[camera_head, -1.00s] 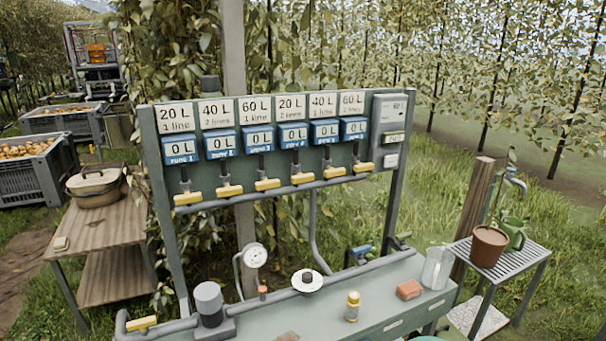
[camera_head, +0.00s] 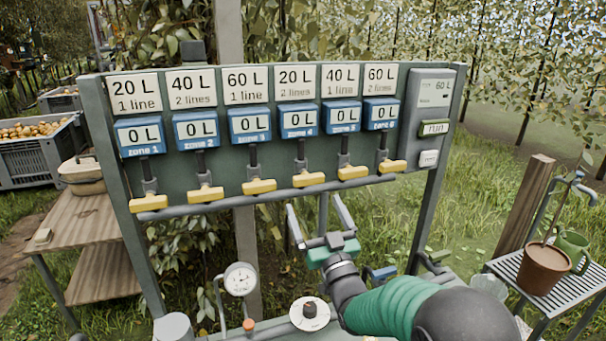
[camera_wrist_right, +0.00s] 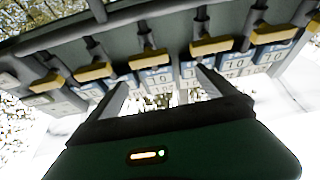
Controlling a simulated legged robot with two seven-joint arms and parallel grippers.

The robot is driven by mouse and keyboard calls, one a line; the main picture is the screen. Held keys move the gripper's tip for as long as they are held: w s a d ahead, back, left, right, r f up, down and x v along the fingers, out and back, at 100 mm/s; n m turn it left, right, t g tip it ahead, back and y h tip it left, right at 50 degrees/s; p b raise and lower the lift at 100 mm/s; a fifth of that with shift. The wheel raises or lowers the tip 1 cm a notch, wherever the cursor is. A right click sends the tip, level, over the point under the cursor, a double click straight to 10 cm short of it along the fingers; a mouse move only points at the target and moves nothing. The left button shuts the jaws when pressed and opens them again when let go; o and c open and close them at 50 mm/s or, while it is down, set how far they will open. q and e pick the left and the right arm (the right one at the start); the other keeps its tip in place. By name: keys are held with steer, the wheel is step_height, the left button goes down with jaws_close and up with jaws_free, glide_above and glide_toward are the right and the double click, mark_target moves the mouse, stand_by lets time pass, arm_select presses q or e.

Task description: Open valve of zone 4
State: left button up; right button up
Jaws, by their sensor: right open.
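The zone 4 valve has a yellow handle (camera_head: 309,179) lying crosswise on its stem, under the blue "zone 4" counter (camera_head: 299,121) that reads 0 L. A card above it reads 20 L, 2 lines. My right gripper (camera_head: 314,202) is open and empty, just below and in front of this handle, with its fingers pointing up at the panel. In the right wrist view, the panel appears upside down, and the zone 4 handle (camera_wrist_right: 149,58) lies beyond and between the open fingers (camera_wrist_right: 158,85). No contact shows. My left gripper is not in view.
Similar yellow handles flank it: zone 3 (camera_head: 259,187) on the left and zone 5 (camera_head: 353,172) on the right. A grey pipe (camera_head: 225,202) runs along the handles. Below are a gauge (camera_head: 240,279) and a round dial (camera_head: 310,313). A controller (camera_head: 432,101) sits at the panel's right.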

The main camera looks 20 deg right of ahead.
mark_target(316, 180)
steer(key=w+d, duration=0.1)
steer(key=w, duration=0.1)
steer(key=w+d+r, duration=0.1)
steer(key=w, duration=0.2)
steer(key=w+d+r+p, duration=0.1)
steer(key=w, duration=0.2)
steer(key=shift+w+d+r, duration=0.1)
steer(key=shift+w+r, duration=0.15)
steer(key=shift+w+a+r, duration=0.25)
steer(key=shift+w+a, duration=0.25)
steer(key=shift+w+a+r, duration=0.2)
steer(key=shift+w+a, duration=0.25)
steer(key=shift+a, duration=0.05)
steer(key=shift+w+a, duration=0.1)
steer(key=shift+a, duration=0.15)
steer(key=shift+d, duration=0.7)
steer(key=c, duration=0.6)
steer(key=shift+c, duration=1.3)
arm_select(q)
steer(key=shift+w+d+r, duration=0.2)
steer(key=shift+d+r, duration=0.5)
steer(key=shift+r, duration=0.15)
arm_select(e)
steer(key=shift+a, duration=0.25)
steer(key=c, duration=0.5)
